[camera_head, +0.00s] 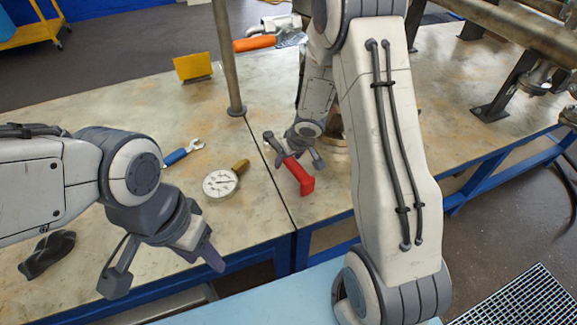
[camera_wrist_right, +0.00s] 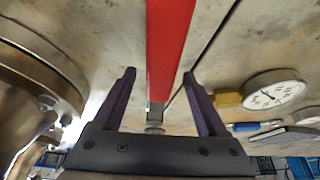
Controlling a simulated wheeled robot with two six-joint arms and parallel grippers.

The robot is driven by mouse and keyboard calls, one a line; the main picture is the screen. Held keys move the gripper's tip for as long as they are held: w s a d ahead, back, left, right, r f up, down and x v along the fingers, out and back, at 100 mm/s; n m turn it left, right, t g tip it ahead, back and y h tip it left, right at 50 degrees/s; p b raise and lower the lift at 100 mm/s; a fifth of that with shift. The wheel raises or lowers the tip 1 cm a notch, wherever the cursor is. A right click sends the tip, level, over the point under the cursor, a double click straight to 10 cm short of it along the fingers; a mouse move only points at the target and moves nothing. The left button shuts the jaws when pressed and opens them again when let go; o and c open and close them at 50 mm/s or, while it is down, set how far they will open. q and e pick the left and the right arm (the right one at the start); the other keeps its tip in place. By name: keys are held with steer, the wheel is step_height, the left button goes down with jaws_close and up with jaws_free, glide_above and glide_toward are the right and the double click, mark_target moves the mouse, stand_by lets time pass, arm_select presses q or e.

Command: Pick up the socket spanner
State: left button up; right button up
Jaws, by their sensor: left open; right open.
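A red-handled tool (camera_head: 296,172), which looks like the socket spanner, is at the table by my right gripper (camera_head: 296,158). In the right wrist view its red bar (camera_wrist_right: 168,45) runs down between the fingertips of the open right gripper (camera_wrist_right: 159,73), with a small metal end (camera_wrist_right: 155,128) beyond. Finger contact is not visible. The right arm hides part of this area in the head view. My left gripper (camera_head: 165,272) is open and empty at the table's front left.
A round gauge (camera_head: 220,183) and a blue-handled spanner (camera_head: 184,151) lie left of the red tool. A metal pole (camera_head: 228,60) stands behind. A flanged metal vessel (camera_wrist_right: 35,75) is close beside the right gripper. A black glove-like item (camera_head: 47,253) lies at left.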

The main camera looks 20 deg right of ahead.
steer(key=shift+r, duration=0.1)
jaws_close()
steer(key=shift+r, duration=0.1)
